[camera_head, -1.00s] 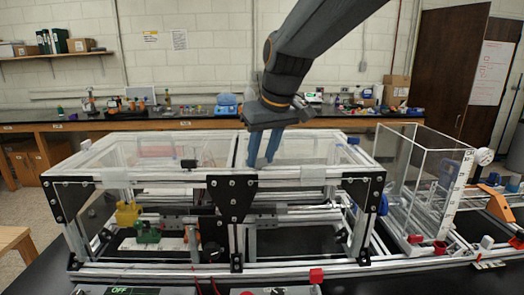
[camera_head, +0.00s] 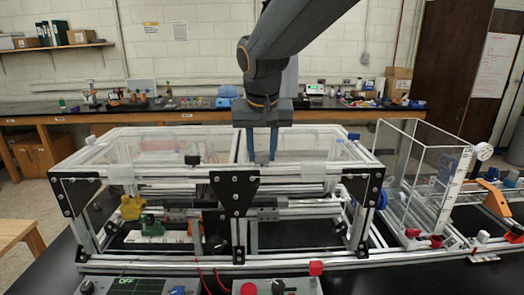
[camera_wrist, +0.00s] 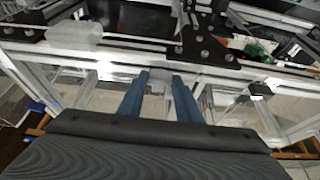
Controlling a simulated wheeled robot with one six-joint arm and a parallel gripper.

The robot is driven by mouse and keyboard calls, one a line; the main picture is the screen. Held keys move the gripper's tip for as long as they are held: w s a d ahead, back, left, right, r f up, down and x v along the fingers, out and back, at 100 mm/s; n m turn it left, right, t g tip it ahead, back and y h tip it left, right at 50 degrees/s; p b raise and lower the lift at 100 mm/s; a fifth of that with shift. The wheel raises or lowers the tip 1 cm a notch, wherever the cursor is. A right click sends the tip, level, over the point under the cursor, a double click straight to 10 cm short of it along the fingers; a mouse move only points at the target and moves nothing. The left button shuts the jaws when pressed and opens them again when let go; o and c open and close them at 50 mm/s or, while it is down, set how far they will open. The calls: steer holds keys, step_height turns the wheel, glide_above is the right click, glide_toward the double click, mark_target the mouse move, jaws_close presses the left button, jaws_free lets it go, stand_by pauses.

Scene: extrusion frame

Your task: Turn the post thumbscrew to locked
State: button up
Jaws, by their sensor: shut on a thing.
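My gripper (camera_head: 261,159) points down at the top of the extrusion frame (camera_head: 110,180), just behind its front top rail and right of the black triangular plate. In the wrist view its two blue fingers (camera_wrist: 160,76) are shut on a small pale block (camera_wrist: 158,87) beside the rail. The block is mostly hidden between the fingers. I cannot tell whether it is the post thumbscrew. A black knob (camera_head: 192,160) stands on the front top rail to the left, apart from the gripper; it also shows in the wrist view (camera_wrist: 262,90). No lock marking is legible.
Clear panels cover the frame's top. A clear tank (camera_head: 415,175) stands to the right. A control panel (camera_head: 200,287) with knobs and a red button lies in front. Black triangular plates (camera_head: 234,192) join the front rails.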

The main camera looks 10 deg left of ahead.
steer(key=o, duration=1)
steer(key=shift+o, duration=0.2)
steer(key=shift+r, duration=0.1)
steer(key=b+v, duration=0.3)
steer(key=v, duration=0.4)
steer(key=shift+s+r, duration=0.25)
steer(key=shift+r, duration=0.05)
